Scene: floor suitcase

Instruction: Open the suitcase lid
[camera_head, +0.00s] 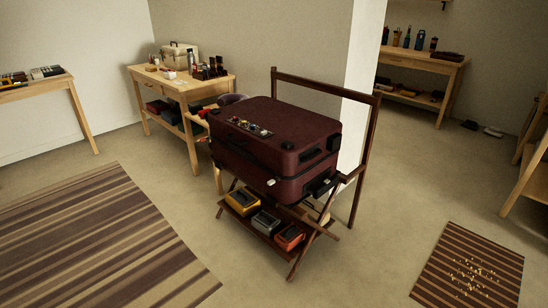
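A dark maroon suitcase (275,127) lies flat on a dark wooden folding rack (295,268) in the middle of the room. Its lid is down, and a dark seam runs around its side. Several small coloured items or stickers (248,127) show on top of the lid; I cannot tell which. Black fittings (311,154) show on the right-hand side. The suitcase's far sides are hidden. Neither of my grippers is in view.
The rack's lower shelf holds yellow, grey and orange boxes (290,237). A wooden table (182,88) stands behind left, with more tables at far left and back right. A striped rug (100,240) and small striped mat (470,270) lie on open floor.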

